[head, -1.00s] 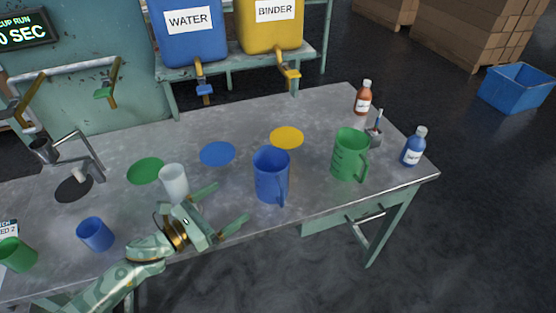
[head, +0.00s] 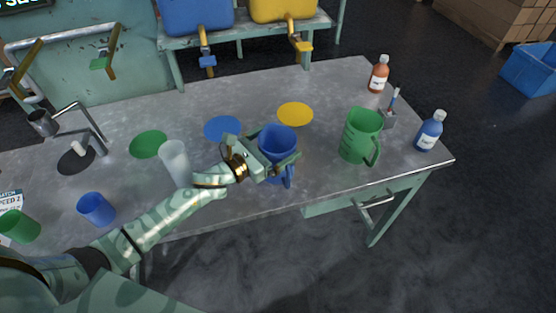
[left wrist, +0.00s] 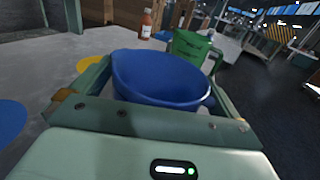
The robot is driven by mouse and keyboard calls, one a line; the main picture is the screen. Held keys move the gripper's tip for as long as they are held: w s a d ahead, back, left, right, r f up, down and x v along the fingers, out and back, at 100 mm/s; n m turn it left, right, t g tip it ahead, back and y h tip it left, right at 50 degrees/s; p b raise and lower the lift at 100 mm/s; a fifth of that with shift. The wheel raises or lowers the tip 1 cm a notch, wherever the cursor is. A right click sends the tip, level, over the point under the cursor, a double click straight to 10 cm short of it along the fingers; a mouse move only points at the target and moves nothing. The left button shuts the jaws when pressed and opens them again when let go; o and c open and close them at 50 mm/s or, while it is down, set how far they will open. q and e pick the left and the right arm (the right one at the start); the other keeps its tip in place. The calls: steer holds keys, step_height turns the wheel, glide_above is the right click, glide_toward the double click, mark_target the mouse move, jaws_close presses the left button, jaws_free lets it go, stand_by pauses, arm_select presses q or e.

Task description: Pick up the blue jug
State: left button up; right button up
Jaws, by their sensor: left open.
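The blue jug (head: 279,138) stands upright near the front middle of the table, its handle toward the front edge. My left gripper (head: 275,150) is at the jug, with its open fingers on either side of the jug's body. In the left wrist view the jug (left wrist: 160,78) fills the space between the fingers of the left gripper (left wrist: 155,95), its rim and inside showing. Part of the jug's body is hidden behind the gripper in the head view. My right gripper is not in view.
A green jug (head: 361,135) stands to the right, with a blue bottle (head: 429,131) and a brown bottle (head: 379,74) beyond. A clear cup (head: 174,162) stands left of the gripper, close to my arm. Blue (head: 96,209) and green (head: 19,226) cups are at the left.

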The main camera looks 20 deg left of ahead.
arm_select(q)
steer(key=shift+w+d, duration=0.1)
steer(key=shift+w, duration=0.05)
steer(key=c, duration=1.1)
steer(key=shift+r, duration=0.1)
steer(key=shift+c, duration=0.2)
